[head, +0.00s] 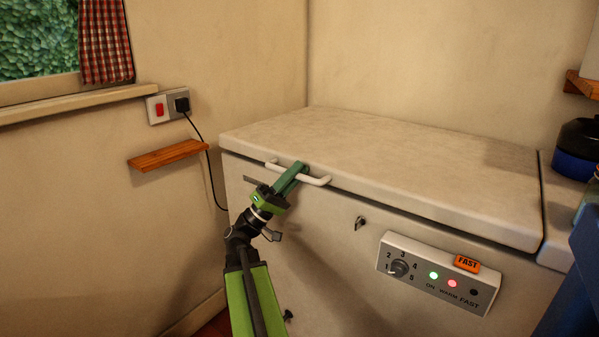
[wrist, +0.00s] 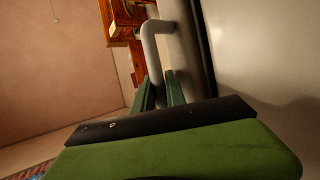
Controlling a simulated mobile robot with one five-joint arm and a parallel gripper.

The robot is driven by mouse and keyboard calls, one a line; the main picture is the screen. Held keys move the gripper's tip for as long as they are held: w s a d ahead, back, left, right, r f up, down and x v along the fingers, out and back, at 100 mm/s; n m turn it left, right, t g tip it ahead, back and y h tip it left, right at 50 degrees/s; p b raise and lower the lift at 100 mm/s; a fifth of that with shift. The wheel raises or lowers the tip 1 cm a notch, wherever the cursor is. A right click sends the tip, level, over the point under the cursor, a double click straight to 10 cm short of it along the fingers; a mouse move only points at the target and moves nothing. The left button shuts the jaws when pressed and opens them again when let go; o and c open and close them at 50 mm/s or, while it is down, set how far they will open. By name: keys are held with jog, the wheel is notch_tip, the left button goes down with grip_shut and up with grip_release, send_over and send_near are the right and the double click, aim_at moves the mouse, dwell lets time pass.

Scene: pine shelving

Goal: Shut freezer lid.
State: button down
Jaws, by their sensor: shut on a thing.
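The white chest freezer (head: 330,250) fills the middle and right of the head view. Its freezer lid (head: 385,165) lies down flat over the body, with a thin dark line along its front edge. The white lid handle (head: 317,181) sticks out from the lid's front edge. In the wrist view, the handle (wrist: 153,50) runs down between the fingers of my gripper (wrist: 161,90). The fingers hide part of the handle.
A control panel (head: 438,273) with a dial and lights is on the freezer's front, below a key (head: 360,223). A small wooden shelf (head: 168,154) and a socket (head: 168,105) with a plugged cable are on the left wall. Blue objects (head: 575,150) stand at the right.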

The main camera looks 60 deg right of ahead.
jog(key=shift+s, duration=0.3)
jog(key=c, duration=1.6)
grip_release()
jog(key=shift+c, duration=0.2)
jog(key=b+v, duration=1.2)
jog(key=v, duration=0.5)
jog(key=shift+w+a, duration=0.15)
jog(key=shift+w, duration=0.05)
jog(key=shift+f, duration=0.15)
